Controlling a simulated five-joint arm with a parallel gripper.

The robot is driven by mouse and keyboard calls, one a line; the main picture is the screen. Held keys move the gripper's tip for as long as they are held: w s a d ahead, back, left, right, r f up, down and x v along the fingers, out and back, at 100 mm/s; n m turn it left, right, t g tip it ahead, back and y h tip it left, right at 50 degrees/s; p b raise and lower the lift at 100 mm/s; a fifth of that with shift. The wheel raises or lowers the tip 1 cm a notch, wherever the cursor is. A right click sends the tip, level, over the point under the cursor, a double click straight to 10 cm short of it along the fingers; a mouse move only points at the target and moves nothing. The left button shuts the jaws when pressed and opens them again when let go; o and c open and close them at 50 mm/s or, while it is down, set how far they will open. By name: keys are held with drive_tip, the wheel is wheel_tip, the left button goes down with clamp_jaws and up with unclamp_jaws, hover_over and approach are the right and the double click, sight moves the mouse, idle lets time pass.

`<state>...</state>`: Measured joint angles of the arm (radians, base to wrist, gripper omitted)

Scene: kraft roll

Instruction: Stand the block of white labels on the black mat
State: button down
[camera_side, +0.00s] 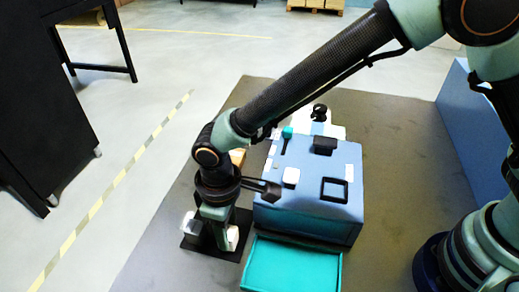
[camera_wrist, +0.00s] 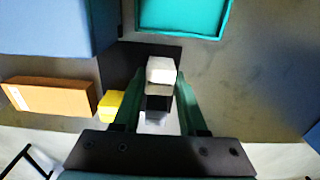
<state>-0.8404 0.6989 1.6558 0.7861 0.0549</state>
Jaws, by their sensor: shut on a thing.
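My gripper (camera_side: 213,238) points down over the black mat (camera_side: 194,246), left of the blue box. In the wrist view my gripper (camera_wrist: 161,82) is shut on the block of white labels (camera_wrist: 160,69). White ends of the block show on both sides of the fingers in the side view (camera_side: 232,238); the finger hides its middle. The wrist view shows a dark part between the fingers behind the white end. The mat also shows beyond the fingertips in the wrist view (camera_wrist: 117,62). I cannot tell whether the block touches the mat.
The blue box (camera_side: 315,185) stands just right of my gripper, with several small items on top. A teal tray (camera_side: 290,268) lies in front of it. The wrist view shows an orange-brown box (camera_wrist: 55,97) and a yellow block (camera_wrist: 111,105) close to the left finger.

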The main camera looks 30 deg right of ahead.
drive_tip(key=shift+f, duration=0.6)
idle(0.8)
drive_tip(key=shift+c, duration=1.9)
unclamp_jaws()
